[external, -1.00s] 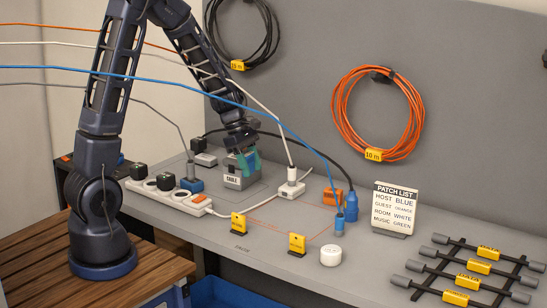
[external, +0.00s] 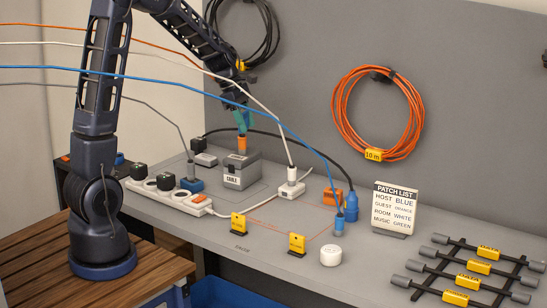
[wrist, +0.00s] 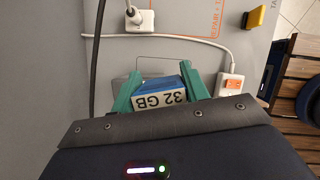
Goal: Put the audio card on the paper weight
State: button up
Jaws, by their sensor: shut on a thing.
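My gripper (external: 242,120) hangs above the grey box marked TABLE (external: 236,181). Its teal jaws also show in the wrist view (wrist: 159,91), shut on the audio card (wrist: 160,95), a blue piece with a white label reading 32 GB, upside down there. In the external view an orange piece (external: 241,145) shows just below the fingertips, above the box; I cannot tell whether it is part of the card or touches the box. A short white round puck (external: 331,257) stands at the front edge of the bench; it looks like the paper weight, though nothing labels it.
A power strip (external: 170,194) with plugs lies left of the box. A white adapter (external: 291,190), blue plug (external: 339,222) and yellow tags (external: 297,243) stand between box and puck. Loose cables cross above the bench. The patch list sign (external: 395,208) stands right of the puck.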

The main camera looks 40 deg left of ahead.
jog(key=w+a+r+n+t, duration=0.1)
jog(key=w+a+n, duration=0.1)
jog(key=w+a, duration=0.35)
jog(key=w+a+n, duration=0.1)
jog(key=w+a, duration=0.1)
jog(key=a, duration=0.6)
jog(key=r+n+t+y, duration=0.1)
jog(key=n, duration=0.2)
send_over(212, 156)
jog(key=s+a, duration=0.1)
notch_tip(212, 156, down, 20)
jog(key=shift+a+r, duration=0.15)
jog(key=shift+r, duration=0.05)
jog(key=o, duration=1)
jog(key=shift+f, duration=0.1)
